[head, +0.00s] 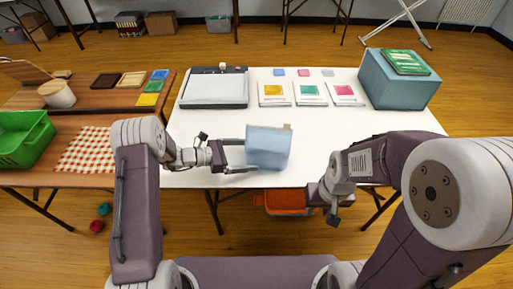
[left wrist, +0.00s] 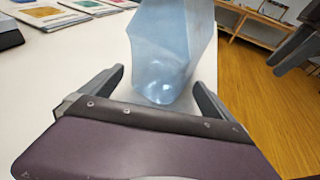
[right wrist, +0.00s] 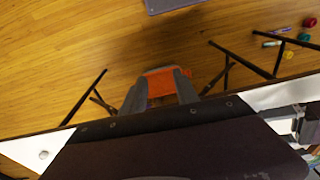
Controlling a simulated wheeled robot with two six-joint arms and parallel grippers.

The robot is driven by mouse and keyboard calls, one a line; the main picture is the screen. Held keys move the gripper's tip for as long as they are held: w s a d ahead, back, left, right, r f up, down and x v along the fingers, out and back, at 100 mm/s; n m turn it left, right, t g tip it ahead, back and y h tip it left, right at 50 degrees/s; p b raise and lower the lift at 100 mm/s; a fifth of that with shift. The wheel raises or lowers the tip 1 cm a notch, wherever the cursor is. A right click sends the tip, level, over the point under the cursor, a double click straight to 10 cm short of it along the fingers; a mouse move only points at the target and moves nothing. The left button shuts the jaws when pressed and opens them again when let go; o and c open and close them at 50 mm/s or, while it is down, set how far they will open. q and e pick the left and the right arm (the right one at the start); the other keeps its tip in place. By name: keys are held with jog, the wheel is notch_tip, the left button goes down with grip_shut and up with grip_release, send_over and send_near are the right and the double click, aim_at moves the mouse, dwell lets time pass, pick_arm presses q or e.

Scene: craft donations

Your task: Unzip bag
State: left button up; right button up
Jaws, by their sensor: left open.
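The bag (head: 268,147) is a pale blue, translucent pouch at the table's front middle. A small pale piece shows at its top right corner; I cannot make out the zip. My left gripper (head: 238,157) is open at the bag's left side. In the left wrist view the bag (left wrist: 168,50) rises between and beyond the spread fingers (left wrist: 158,80), with no clear contact. My right gripper (head: 332,208) hangs at the table's front edge, right of the bag and apart from it. In the right wrist view its fingers (right wrist: 160,85) are parted with nothing held between them.
The white table (head: 385,122) holds a grey-framed tray (head: 214,89), several colored cards and a blue box (head: 398,82) with a green item on top. An orange bin (head: 284,202) stands under the table. A green crate (head: 25,138) is on the wooden table left.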

pick_arm(q)
jog(key=shift+b+x, duration=0.3)
jog(key=shift+x, duration=1)
jog(key=c, duration=0.8)
